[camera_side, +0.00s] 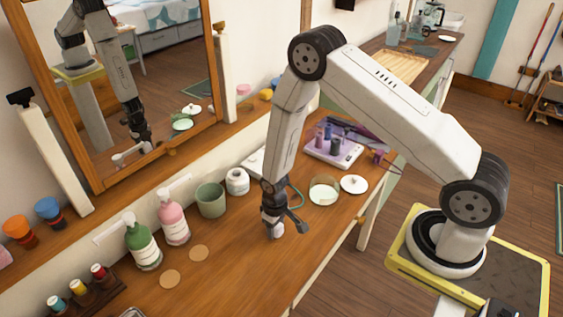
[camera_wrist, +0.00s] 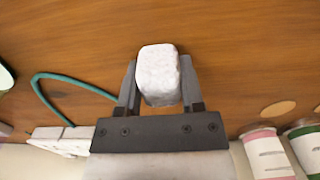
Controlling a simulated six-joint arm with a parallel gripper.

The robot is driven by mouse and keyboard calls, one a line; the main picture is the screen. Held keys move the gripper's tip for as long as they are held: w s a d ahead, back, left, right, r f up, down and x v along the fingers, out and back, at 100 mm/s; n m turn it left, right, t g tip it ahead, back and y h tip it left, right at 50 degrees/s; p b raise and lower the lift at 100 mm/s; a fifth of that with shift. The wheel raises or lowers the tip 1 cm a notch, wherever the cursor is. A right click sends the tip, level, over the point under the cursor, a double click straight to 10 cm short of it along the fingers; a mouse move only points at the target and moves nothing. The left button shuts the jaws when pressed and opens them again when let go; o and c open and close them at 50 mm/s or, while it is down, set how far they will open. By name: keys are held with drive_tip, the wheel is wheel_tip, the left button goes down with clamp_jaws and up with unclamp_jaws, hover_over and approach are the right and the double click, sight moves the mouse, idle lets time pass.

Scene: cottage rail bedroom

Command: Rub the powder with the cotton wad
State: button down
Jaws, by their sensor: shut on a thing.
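My gripper (camera_side: 273,212) is shut on a white cotton wad (camera_side: 272,228), low over the wooden counter. In the wrist view the wad (camera_wrist: 158,75) sits between the fingertips of my gripper (camera_wrist: 158,92). I cannot tell whether the wad touches the counter. A round open dish with pale tan contents (camera_side: 324,192), which may be the powder, stands to the right of my gripper in the side view. A white lid with a knob (camera_side: 354,184) lies beside the dish. The wad is apart from the dish.
A green cup (camera_side: 210,199), a white jar (camera_side: 237,181), a pink pump bottle (camera_side: 172,221) and a green pump bottle (camera_side: 142,246) stand left of my gripper. Two flat tan discs (camera_side: 170,279) lie nearer. A teal cord (camera_wrist: 45,90) loops close by. A purple-and-white stand (camera_side: 333,150) is behind.

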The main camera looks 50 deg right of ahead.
sight(287, 221)
drive_tip(key=shift+d+r, duration=0.1)
drive_tip(key=shift+d, duration=5.1)
wheel_tip(287, 221, up, 8)
